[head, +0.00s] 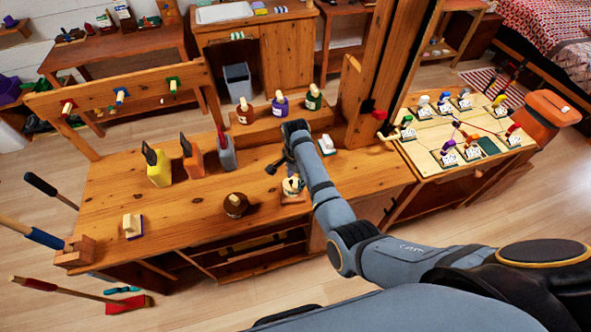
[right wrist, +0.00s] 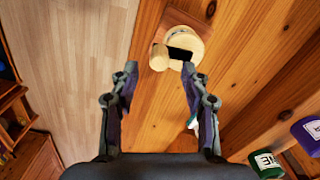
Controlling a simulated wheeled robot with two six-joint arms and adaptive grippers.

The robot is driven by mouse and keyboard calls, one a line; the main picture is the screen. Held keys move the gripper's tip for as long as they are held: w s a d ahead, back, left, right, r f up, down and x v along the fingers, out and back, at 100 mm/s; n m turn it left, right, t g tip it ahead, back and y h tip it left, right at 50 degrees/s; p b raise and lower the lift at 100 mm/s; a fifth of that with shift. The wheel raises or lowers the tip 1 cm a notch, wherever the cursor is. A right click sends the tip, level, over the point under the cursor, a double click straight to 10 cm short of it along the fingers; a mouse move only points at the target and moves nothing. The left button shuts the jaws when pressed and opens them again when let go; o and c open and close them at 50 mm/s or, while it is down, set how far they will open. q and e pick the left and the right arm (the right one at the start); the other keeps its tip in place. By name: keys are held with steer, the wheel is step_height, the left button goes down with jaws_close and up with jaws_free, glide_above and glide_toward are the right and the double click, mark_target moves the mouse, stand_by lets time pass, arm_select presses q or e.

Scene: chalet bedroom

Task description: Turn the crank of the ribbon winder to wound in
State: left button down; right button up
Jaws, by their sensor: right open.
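What looks like the ribbon winder (head: 292,186) is a small pale round drum on a wooden base, near the front edge of the workbench. In the right wrist view the winder (right wrist: 186,44) shows from above, with a dark slot and a pale round crank knob (right wrist: 158,57) at its left side. My right gripper (head: 278,166) is just above and beside the winder. In the wrist view the fingers of this gripper (right wrist: 160,68) are apart, with the knob just beyond the gap between their tips; nothing is held. My left gripper is not in view.
On the workbench (head: 190,225), a brown round object (head: 235,204) stands left of the winder. Several bottles (head: 158,166) stand farther back, and jars (head: 280,105) stand on a raised shelf. A wooden post (head: 365,70) rises behind my right arm.

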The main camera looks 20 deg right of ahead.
step_height(320, 180, up, 7)
steer(key=shift+r, duration=0.2)
stand_by(0.4)
